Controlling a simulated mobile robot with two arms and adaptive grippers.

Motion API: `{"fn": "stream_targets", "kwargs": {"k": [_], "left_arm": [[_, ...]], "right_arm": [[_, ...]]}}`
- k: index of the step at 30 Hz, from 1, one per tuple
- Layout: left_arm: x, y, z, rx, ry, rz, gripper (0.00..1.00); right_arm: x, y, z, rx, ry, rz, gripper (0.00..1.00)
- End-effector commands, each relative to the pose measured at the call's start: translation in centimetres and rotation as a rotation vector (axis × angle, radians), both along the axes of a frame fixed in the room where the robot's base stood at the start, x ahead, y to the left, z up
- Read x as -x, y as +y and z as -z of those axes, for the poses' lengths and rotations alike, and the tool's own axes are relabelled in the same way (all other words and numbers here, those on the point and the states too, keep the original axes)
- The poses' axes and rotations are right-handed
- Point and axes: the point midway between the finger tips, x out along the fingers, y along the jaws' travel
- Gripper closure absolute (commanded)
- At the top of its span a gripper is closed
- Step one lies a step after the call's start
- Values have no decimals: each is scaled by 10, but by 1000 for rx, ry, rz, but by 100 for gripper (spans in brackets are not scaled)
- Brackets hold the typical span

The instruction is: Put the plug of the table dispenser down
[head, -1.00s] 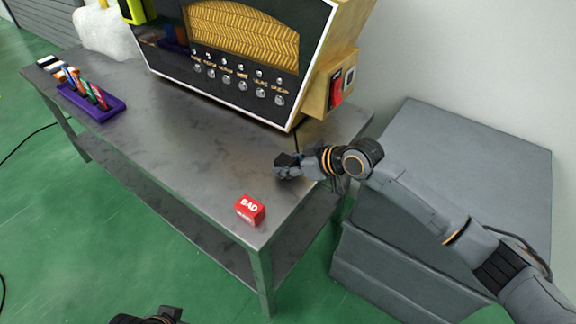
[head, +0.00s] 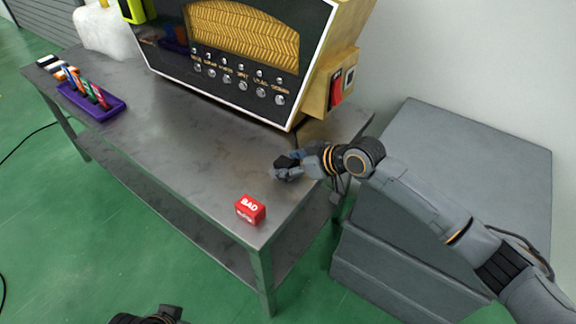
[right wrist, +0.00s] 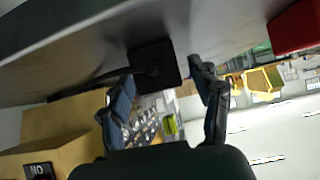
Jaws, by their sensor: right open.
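The black plug (right wrist: 154,66) shows in the right wrist view against the grey table top, with a dark cord (right wrist: 108,76) running from it to the left. In the head view the plug (head: 287,161) is a small dark block near the table's right end. My right gripper (head: 286,168) is around it there. In the right wrist view the fingers of this gripper (right wrist: 163,88) are spread apart, with the plug just beyond and between their tips. The table dispenser (head: 245,60) stands on the table behind. A dark part at the bottom edge, seemingly my left gripper (head: 148,316), is cut off.
A red block marked BAD (head: 250,210) sits near the table's front right corner. A purple rack (head: 92,104) with several small coloured items is at the left. A grey box (head: 465,150) stands right of the table (head: 180,140). The table's middle is clear.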

Motion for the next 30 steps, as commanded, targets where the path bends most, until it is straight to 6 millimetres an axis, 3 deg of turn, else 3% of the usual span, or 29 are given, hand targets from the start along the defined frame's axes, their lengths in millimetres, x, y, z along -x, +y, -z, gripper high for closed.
{"fn": "stream_targets", "kwargs": {"k": [5,9,16,26,30], "left_arm": [[-1,0,-10,0,-2,0,56],[-8,-2,17,0,18,1,56],[-13,-3,42,-1,28,3,56],[-14,-3,50,0,30,4,56],[-14,-3,50,-1,29,3,56]], "right_arm": [[18,-28,-23,4,1,2,36],[33,-49,-41,5,2,3,36],[51,-71,-61,3,3,2,36],[57,-77,-65,2,4,0,36],[71,-67,-45,7,26,1,36]]}}
